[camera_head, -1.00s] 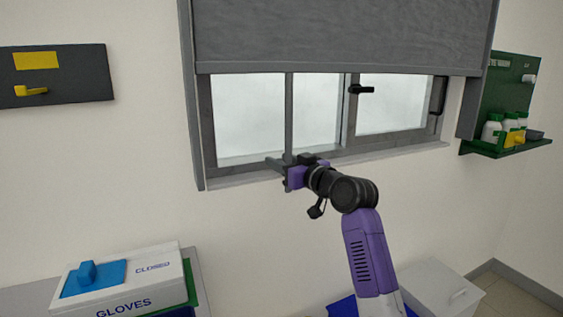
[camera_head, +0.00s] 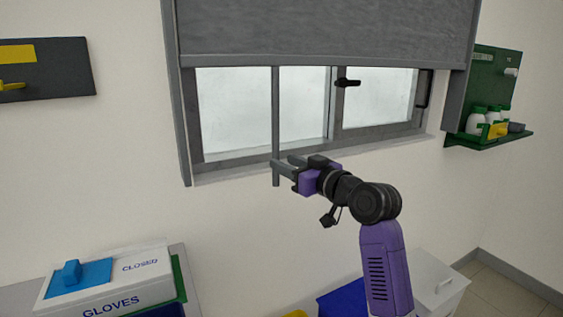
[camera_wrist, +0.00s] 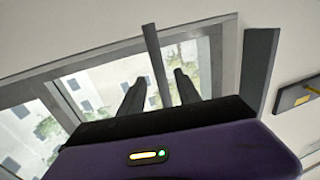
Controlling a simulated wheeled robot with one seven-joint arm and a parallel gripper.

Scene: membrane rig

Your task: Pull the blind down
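A grey roller blind (camera_head: 325,30) covers the upper part of the window in the head view. A thin grey pull rod (camera_head: 276,115) hangs from its lower edge to below the sill. My gripper (camera_head: 281,162) is open at the rod's lower part, its fingers pointing left. In the wrist view, the rod (camera_wrist: 153,55) appears in the gap between the two separated fingers (camera_wrist: 159,88). I cannot tell whether either finger touches it. One finger covers a short piece of the rod in the head view; the rod's lower end shows below it.
The window has a black handle (camera_head: 347,83). A green shelf (camera_head: 490,138) with bottles is on the right wall. A dark panel (camera_head: 60,75) is on the left wall. A white gloves box (camera_head: 120,280) stands at lower left. The wall below the sill is clear.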

